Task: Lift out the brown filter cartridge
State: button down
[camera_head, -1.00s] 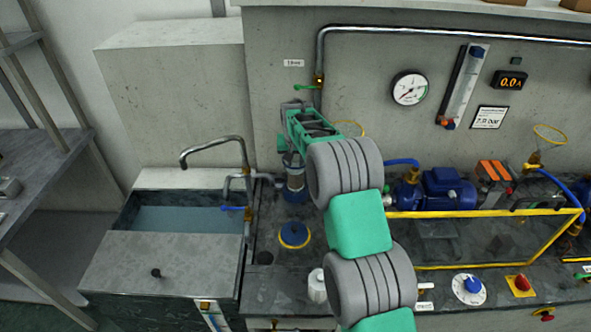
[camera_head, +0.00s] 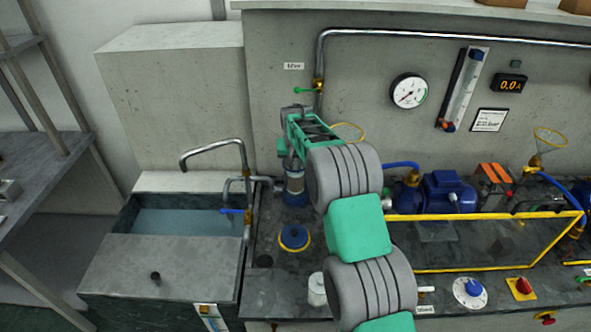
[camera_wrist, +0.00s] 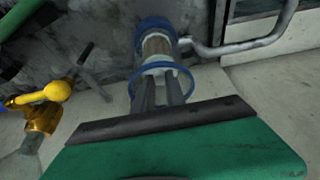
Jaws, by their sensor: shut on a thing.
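The brown filter cartridge (camera_wrist: 158,45) shows through the clear wall of the filter housing. The housing has blue rings (camera_wrist: 153,25) and stands upright on the bench; in the head view its blue base (camera_head: 294,196) shows below my gripper. My gripper (camera_wrist: 162,92) points down into the housing's open top, its two dark fingers inside the upper blue ring. The fingers are shut on the cartridge, whose top end is partly hidden by them. In the head view my gripper (camera_head: 292,158) is directly over the housing.
A blue lid (camera_head: 294,236) in a yellow ring lies on the bench in front of the housing. A metal pipe (camera_wrist: 235,45) and a yellow-handled valve (camera_wrist: 57,91) are close beside it. The sink (camera_head: 180,221) is at left; a blue pump (camera_head: 445,192) behind a yellow rail is at right.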

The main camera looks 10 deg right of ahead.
jog(key=shift+r, duration=0.1)
notch_tip(320, 180, up, 14)
jog(key=p, duration=0.6)
jog(key=shift+p, duration=0.4)
